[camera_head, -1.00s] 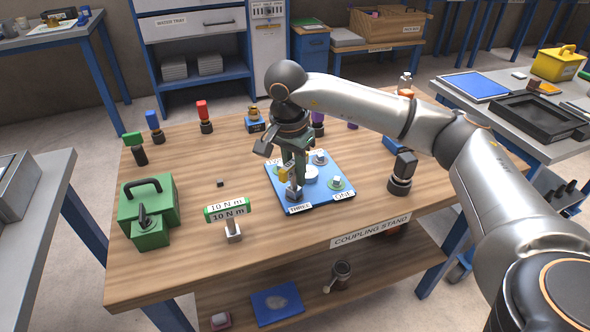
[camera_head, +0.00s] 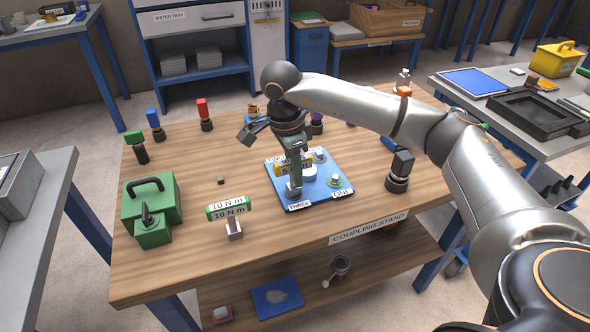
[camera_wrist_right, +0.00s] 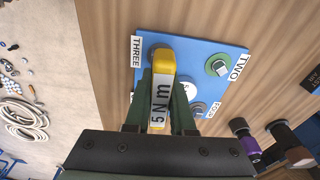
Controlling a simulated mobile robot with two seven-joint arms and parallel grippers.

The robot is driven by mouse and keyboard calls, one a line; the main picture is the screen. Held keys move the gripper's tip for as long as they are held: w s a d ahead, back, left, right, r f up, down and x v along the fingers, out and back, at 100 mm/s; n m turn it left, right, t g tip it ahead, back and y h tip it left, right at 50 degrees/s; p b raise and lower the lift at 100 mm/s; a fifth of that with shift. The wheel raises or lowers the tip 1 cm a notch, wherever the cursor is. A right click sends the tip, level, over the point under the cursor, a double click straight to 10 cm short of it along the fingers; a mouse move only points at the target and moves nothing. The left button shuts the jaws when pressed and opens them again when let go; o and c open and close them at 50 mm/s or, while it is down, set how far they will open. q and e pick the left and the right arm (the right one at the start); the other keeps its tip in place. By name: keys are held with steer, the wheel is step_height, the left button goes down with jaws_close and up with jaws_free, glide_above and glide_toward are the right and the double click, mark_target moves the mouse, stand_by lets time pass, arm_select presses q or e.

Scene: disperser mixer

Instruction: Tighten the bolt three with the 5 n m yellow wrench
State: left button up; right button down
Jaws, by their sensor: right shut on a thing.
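My right gripper (camera_head: 297,160) is shut on the yellow wrench (camera_head: 281,170), above the blue coupling plate (camera_head: 315,195). In the right wrist view the wrench (camera_wrist_right: 162,85) lies between the fingers with its "5 N m" label facing the camera. Its head end is over the plate corner by the THREE label (camera_wrist_right: 137,65). My left gripper is out of view.
A green 10 N m wrench (camera_head: 228,208) rests on a stand left of the plate. A green toolbox-like case (camera_head: 150,206) is at the table's left. A black-and-grey tool (camera_head: 399,172) stands right of the plate.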

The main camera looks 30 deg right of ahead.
steer(key=m+p, duration=0.1)
steer(key=m, duration=0.2)
steer(key=shift+s, duration=0.15)
steer(key=shift+a+f+m+g+p, duration=0.15)
steer(key=shift+m+g+p, duration=0.3)
steer(key=shift+m, duration=0.85)
steer(key=m+p, duration=0.1)
steer(key=m, duration=0.3)
steer(key=shift+s+y+p, duration=0.1)
steer(key=shift+y+p, duration=0.3)
steer(key=c, duration=1.2)
jaws_free()
steer(key=o, duration=0.5)
